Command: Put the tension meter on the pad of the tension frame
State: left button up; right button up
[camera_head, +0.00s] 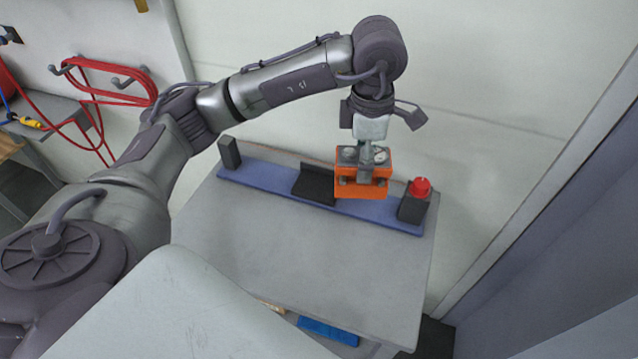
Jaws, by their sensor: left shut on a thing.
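The tension meter (361,187), an orange block with dials on its grey top, hangs under my left gripper (367,152). The left gripper points down and is shut on the meter's top. The tension frame is a long blue base (268,178) on a grey table, with a black post at its left end and a black block with a red knob at its right end. The black pad (314,186), with a raised back edge, is in the middle of the base. The meter is just right of the pad in the picture; its height above the base is hard to tell. My right gripper is out of view.
The grey table top (300,243) is clear in front of the blue base. The red knob (419,187) stands close to the right of the meter. A wall is behind the table, and a dark panel (570,230) stands to the right. Red cable (105,85) hangs on wall hooks at left.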

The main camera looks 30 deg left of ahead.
pick_arm(q)
jog(key=n, duration=0.2)
jog(key=w+n, duration=0.1)
jog(key=n, duration=0.4)
jog(key=shift+w+a+r, duration=0.1)
jog(key=shift+w+r, duration=0.1)
jog(key=shift+w, duration=0.2)
jog(key=n, duration=0.3)
jog(key=shift+w+n, duration=0.3)
jog(key=shift+w, duration=0.1)
jog(key=w+a+n, duration=0.1)
jog(key=w+n, duration=0.3)
jog(key=n, duration=1.8)
jog(key=s+a+f+p, duration=0.1)
jog(key=a+f, duration=0.2)
jog(key=s+a+f+p, duration=0.1)
jog(key=a+f+p, duration=0.1)
jog(key=a+f, duration=0.2)
jog(key=a+f+p, duration=0.1)
jog(key=a+f, duration=0.2)
jog(key=a, duration=0.1)
jog(key=shift+s+a+f, duration=0.2)
jog(key=shift+s+a, duration=0.05)
jog(key=shift+s, duration=0.15)
jog(key=shift+f, duration=0.3)
jog(key=shift+f, duration=0.2)
